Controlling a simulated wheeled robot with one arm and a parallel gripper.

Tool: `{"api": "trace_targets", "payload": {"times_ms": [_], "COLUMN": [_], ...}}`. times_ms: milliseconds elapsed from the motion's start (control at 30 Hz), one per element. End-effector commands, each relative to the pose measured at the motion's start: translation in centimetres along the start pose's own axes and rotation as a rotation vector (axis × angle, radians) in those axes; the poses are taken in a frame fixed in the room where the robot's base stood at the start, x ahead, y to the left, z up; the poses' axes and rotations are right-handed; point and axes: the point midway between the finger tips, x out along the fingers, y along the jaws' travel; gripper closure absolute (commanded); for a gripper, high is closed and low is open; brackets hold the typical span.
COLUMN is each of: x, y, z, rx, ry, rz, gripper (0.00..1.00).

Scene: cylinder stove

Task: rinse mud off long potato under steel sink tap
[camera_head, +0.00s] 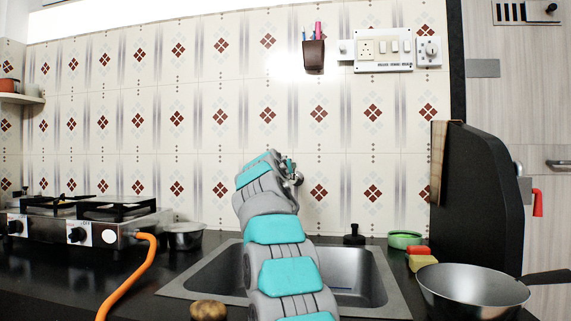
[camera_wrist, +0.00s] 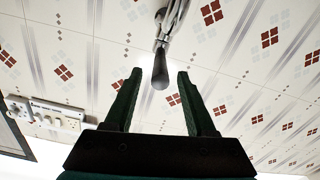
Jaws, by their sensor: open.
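A brown rounded thing (camera_head: 208,310), likely the potato, lies at the bottom edge of the head view, on the counter in front of the sink and partly cut off. The steel sink (camera_head: 372,285) lies behind it, its middle hidden by my arm. The tap (camera_head: 297,178) is mostly hidden behind my arm at the wall. In the wrist view the chrome tap (camera_wrist: 175,22) comes down from the top, and its dark end appears between my fingertips. My gripper (camera_wrist: 159,77) is open, with nothing visibly held. I cannot tell if it touches the tap.
A stove (camera_head: 85,222) with an orange hose (camera_head: 135,275) and a small steel pot (camera_head: 183,236) stand left of the sink. A frying pan (camera_head: 470,288), yellow and red sponges (camera_head: 420,260) and a green bowl (camera_head: 404,239) stand right. A tiled wall (camera_head: 180,130) closes the back.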

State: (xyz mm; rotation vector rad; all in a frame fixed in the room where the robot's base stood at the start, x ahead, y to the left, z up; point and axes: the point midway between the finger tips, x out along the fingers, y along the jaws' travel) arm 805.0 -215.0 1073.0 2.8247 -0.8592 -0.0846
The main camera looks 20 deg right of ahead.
Motion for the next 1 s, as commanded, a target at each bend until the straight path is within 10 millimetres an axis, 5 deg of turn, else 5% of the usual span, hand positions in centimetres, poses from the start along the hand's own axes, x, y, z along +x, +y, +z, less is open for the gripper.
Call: {"api": "trace_targets", "payload": {"times_ms": [300,700,1000], "x": [2.5,2.9,2.9], "y": [0.0,0.0,0.0], "z": [-0.2,0.0,0.0], "rx": [0.001,0.0,0.0], "ry": [0.0,0.0,0.0], "rz": [0.0,0.0,0.0], "gripper": [0.44,0.44,0.77]}}
